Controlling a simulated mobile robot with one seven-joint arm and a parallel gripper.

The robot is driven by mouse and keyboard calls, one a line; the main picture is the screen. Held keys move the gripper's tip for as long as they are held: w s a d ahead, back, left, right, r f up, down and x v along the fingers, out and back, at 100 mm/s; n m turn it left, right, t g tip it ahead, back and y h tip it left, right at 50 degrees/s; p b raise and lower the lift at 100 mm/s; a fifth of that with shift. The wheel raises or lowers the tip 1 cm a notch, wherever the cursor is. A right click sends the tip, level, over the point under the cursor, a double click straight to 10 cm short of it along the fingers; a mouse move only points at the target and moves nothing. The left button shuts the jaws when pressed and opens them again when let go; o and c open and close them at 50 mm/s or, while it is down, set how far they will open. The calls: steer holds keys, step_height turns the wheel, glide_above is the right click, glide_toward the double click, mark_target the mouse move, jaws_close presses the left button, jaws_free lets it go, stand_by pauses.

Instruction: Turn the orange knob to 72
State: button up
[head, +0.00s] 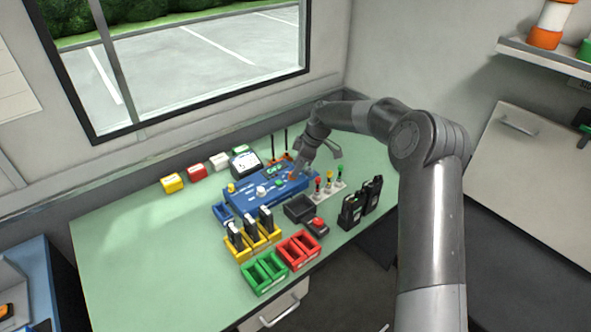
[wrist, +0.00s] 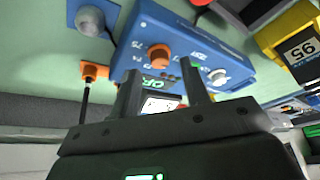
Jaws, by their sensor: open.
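The orange knob (wrist: 158,56) stands on a blue radio box (wrist: 205,50) in the wrist view, with small white numbers printed around it. The numbers are blurred, and I cannot tell for sure which one the knob points at. My gripper (wrist: 163,74) is open, its two dark fingers apart with the knob just beyond and between their tips in the picture. No contact shows. In the head view the blue box (head: 258,197) lies on the green table, with my gripper (head: 297,172) over its right end, hiding much of that end.
A white knob (wrist: 218,77) is on the same box. Around the box in the head view are a row of colored lamp switches (head: 329,184), black handsets (head: 352,211), yellow holders (head: 240,246), red trays (head: 297,249) and green trays (head: 264,273). The table's left side is clear.

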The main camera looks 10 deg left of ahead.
steer(key=shift+x, duration=1.15)
jaws_close()
steer(key=shift+m, duration=0.4)
steer(key=m, duration=0.1)
steer(key=m+t, duration=0.1)
steer(key=m, duration=0.1)
steer(key=shift+s+r+m+t, duration=0.1)
steer(key=shift+s+m+t, duration=0.1)
steer(key=shift+m+t, duration=0.1)
steer(key=shift+s+a+m+t+h, duration=0.1)
steer(key=shift+m+t+h, duration=0.25)
steer(key=shift+m, duration=0.75)
steer(key=shift+a+m+t+h, duration=0.15)
steer(key=shift+m+t, duration=0.3)
steer(key=shift+m, duration=0.65)
steer(key=shift+d, duration=0.1)
